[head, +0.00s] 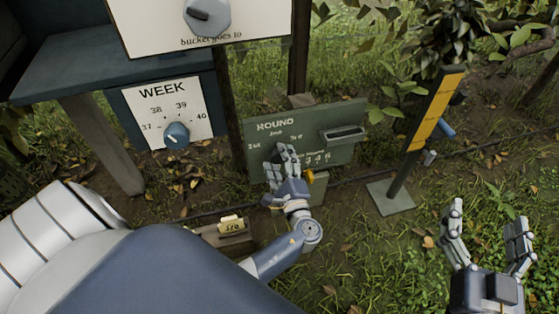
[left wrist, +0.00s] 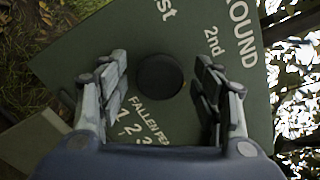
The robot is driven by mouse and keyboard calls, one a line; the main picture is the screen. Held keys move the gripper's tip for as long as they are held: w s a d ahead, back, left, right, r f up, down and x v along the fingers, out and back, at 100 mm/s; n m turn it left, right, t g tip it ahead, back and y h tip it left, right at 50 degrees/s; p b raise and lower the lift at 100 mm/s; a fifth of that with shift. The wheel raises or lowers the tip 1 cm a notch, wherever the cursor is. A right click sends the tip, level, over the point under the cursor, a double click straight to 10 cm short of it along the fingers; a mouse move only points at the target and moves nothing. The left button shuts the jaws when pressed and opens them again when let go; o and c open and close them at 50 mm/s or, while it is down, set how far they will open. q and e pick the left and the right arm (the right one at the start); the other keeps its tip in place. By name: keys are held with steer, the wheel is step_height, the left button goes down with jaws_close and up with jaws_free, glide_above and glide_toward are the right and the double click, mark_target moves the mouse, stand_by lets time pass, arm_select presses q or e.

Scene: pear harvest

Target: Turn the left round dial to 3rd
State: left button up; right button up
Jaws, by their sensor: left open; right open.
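The round dial (left wrist: 160,77) is a dark round knob on the green ROUND board (head: 352,118). In the left wrist view it lies between my left gripper's fingers, with the 2nd mark to its upper right and part of "1st" above. No pointer on the knob can be made out. In the head view my left gripper (head: 284,153) is open in front of the board and hides the dial. Contact between fingers and knob cannot be told. My right gripper (head: 488,222) is open and empty over the grass at lower right.
A WEEK board (head: 190,97) with a blue dial (head: 176,134) stands to the left. The green board has a slotted grey piece (head: 342,134) at right. A yellow-faced post (head: 434,110) stands on a base plate further right. A small box (head: 221,238) sits below the board.

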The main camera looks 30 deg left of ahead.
arm_select(q)
steer(key=v, duration=1.2)
steer(key=shift+a, duration=0.1)
